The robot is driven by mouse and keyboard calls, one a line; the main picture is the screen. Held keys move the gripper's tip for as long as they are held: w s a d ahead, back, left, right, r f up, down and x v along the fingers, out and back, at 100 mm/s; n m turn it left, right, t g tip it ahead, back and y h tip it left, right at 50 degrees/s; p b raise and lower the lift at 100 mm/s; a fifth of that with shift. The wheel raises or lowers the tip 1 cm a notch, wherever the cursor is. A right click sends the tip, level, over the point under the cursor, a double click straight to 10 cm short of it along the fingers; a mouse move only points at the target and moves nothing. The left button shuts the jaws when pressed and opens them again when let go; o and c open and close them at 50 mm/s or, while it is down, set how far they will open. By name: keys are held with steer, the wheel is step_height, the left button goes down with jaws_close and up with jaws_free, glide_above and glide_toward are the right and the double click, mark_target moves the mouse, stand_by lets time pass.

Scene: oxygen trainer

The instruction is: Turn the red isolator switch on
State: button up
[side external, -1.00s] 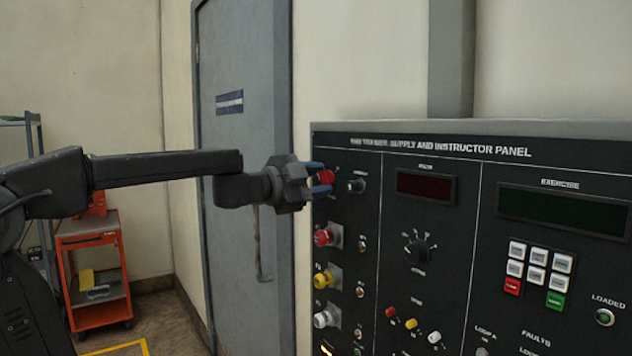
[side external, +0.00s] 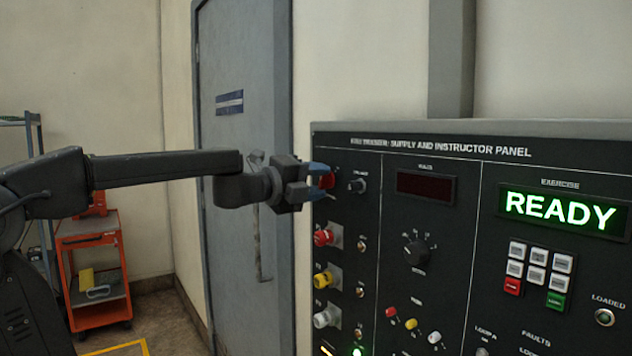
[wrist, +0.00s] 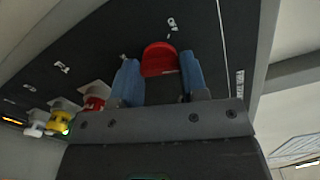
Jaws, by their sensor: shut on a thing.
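The red isolator switch (side external: 327,181) is at the top left of the black panel (side external: 400,180). My gripper (side external: 318,182) is at the panel face with its blue fingertips on either side of the switch, shut on it. In the wrist view the red knob (wrist: 159,60) sits between the two blue fingers (wrist: 161,82). The fingers hide part of the knob in the side view. The exercise display (side external: 561,210) is lit with green "READY".
Below the switch are a red knob (side external: 323,237), a yellow knob (side external: 322,280) and a white knob (side external: 322,319). A green lamp (side external: 357,352) glows at the bottom. A rotary selector (side external: 415,252) is to the right. An orange cart (side external: 92,250) stands at the left.

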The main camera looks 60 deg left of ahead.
steer(key=m, duration=0.5)
steer(key=shift+m, duration=0.4)
stand_by(0.3)
steer(key=o, duration=0.9)
steer(key=s, duration=1.4)
steer(key=shift+w, duration=0.1)
